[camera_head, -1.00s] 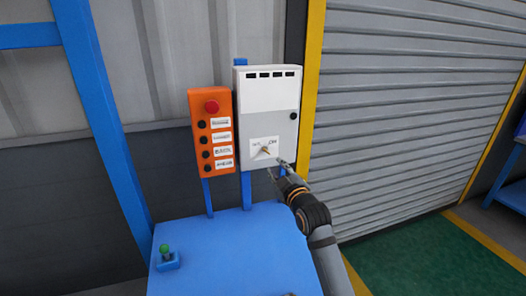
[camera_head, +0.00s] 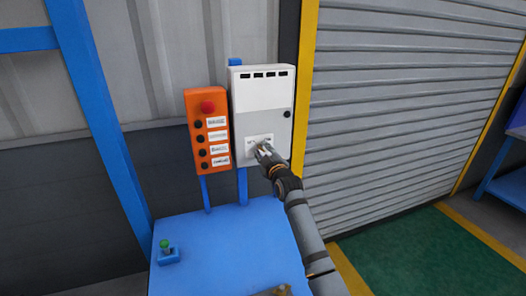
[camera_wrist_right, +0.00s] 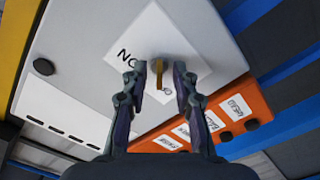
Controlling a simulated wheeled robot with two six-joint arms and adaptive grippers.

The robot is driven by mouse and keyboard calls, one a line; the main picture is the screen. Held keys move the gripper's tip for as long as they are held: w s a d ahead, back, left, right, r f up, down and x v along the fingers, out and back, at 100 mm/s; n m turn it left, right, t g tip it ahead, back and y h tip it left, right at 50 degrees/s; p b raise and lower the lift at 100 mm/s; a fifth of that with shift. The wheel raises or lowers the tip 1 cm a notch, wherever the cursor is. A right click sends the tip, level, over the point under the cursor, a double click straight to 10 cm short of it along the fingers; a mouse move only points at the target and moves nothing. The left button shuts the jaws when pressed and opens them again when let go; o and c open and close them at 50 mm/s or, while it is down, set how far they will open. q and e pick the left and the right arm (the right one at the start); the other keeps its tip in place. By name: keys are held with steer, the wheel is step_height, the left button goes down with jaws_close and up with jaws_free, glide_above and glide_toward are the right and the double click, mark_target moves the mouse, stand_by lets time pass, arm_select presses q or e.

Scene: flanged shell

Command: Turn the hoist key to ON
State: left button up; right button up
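The hoist key (camera_wrist_right: 159,82) is a small brass-coloured key on a white label plate (camera_wrist_right: 185,45) on the front of the grey-white control box (camera_head: 262,90). My right gripper (camera_wrist_right: 159,76) is open, with one finger on each side of the key. Small gaps seem to show between the fingers and the key. My left gripper is not in view.
An orange button box (camera_head: 207,130) with a red emergency stop stands close to the left of the control box. A grey roller shutter (camera_head: 400,100) is to the right.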

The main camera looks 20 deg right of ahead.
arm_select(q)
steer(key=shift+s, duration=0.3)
arm_select(e)
jaws_close()
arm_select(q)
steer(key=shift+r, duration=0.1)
arm_select(e)
steer(key=m+p, duration=0.1)
steer(key=m, duration=0.2)
steer(key=shift+r+m, duration=0.15)
steer(key=shift+m, duration=0.25)
steer(key=m+p, duration=0.2)
steer(key=m, duration=0.1)
steer(key=shift+m, duration=0.4)
steer(key=m+p, duration=0.2)
steer(key=m, duration=0.3)
steer(key=shift+p, duration=0.4)
arm_select(q)
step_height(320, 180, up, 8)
steer(key=p, duration=0.2)
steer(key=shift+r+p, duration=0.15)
steer(key=shift+p, duration=0.2)
arm_select(e)
steer(key=m, duration=0.5)
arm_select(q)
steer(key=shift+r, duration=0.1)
arm_select(e)
jaws_free()
